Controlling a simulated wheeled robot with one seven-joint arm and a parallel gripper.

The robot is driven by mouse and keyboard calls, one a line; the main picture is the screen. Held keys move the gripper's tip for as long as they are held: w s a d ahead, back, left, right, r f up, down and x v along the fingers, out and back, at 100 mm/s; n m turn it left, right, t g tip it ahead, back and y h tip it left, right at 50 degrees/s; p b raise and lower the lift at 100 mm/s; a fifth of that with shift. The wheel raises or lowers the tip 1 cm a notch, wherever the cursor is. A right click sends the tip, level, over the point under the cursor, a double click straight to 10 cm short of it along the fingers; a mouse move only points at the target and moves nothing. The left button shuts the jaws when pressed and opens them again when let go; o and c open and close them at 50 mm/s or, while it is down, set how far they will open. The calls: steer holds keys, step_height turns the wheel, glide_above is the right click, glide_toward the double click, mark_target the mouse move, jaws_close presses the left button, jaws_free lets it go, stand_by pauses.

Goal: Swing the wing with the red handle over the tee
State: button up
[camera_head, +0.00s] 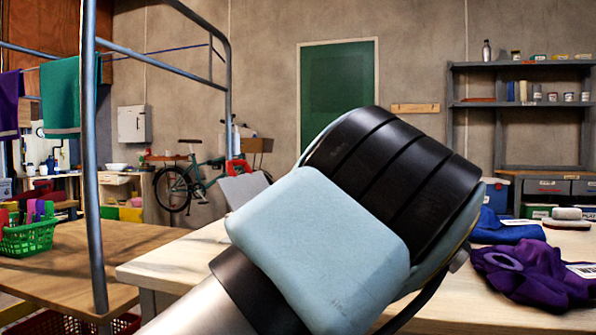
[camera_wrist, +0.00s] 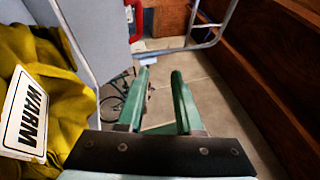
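The red handle (camera_head: 237,168) shows just left of my arm in the head view, at the top of a grey panel (camera_head: 243,189) that looks like the wing. In the wrist view a red part (camera_wrist: 134,14) shows at the top, beside a large grey panel (camera_wrist: 88,32). A crumpled yellow cloth (camera_wrist: 52,70), perhaps the tee, lies at the left there with a white WARM card (camera_wrist: 25,113). My gripper (camera_wrist: 160,74) is open, with nothing between its green fingers, right of the cloth and below the red part. My arm hides the gripper in the head view.
A pale table (camera_head: 165,268) runs behind my arm, with purple cloth (camera_head: 530,275) and blue cloth (camera_head: 500,229) at the right. A wooden table (camera_head: 60,272) bears a green basket (camera_head: 28,237). A metal frame (camera_head: 91,150) stands at the left. Brown wood (camera_wrist: 265,75) borders the wrist view's right.

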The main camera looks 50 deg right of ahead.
steer(key=s, duration=0.7)
steer(key=shift+s+d+r, duration=0.15)
steer(key=shift+s+d, duration=0.2)
steer(key=shift+s, duration=0.05)
steer(key=shift+r, duration=0.15)
